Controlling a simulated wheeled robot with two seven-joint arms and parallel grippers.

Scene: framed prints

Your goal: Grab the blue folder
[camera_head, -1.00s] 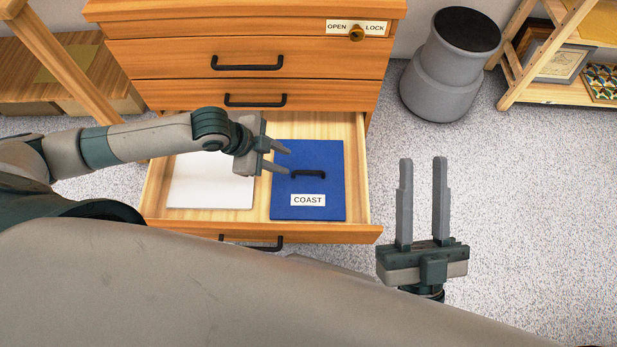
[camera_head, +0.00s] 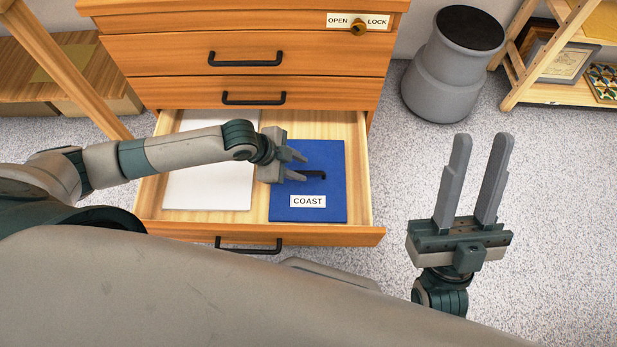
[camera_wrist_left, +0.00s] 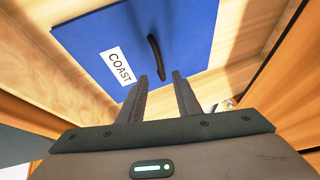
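The blue folder (camera_head: 325,193) lies flat in the right part of the open drawer (camera_head: 190,229). It has a white COAST label (camera_head: 308,201) and a black handle on top. My left gripper (camera_head: 302,166) is open over the folder's upper left part, beside the handle. In the left wrist view the two fingers (camera_wrist_left: 158,92) are apart, with the black handle (camera_wrist_left: 156,57) just beyond their tips, and nothing is between them. The folder (camera_wrist_left: 195,30) also shows there. My right gripper (camera_head: 482,160) is open and empty to the right of the drawer, fingers pointing up.
A white folder or sheet (camera_head: 205,190) lies in the drawer's left part. Closed drawers (camera_head: 245,55) rise behind, with an OPEN/LOCK plate (camera_head: 340,20). A grey bin (camera_head: 440,75) stands at the back right, beside a wooden shelf (camera_head: 530,95). The floor on the right is clear.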

